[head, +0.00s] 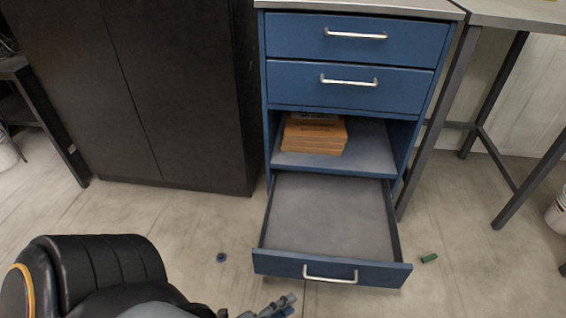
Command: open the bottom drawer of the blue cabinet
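The blue cabinet (260,130) stands in the middle of the head view. Its bottom drawer (330,215) is pulled far out and looks empty, with a grey floor inside. The drawer's silver bar handle (330,274) is on its blue front. My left gripper (280,306) is at the bottom edge, in front of the drawer and left of the handle in the picture. It appears apart from the handle. Its fingers are partly cut off by the frame, so their opening is unclear. My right gripper is not in view.
Two upper drawers (350,37) are shut, above an open shelf with a brown box stack (314,133). A dark cabinet (180,90) stands left and a table (520,12) right. A small dark blue part (221,257) and a green cylinder (429,258) lie on the floor.

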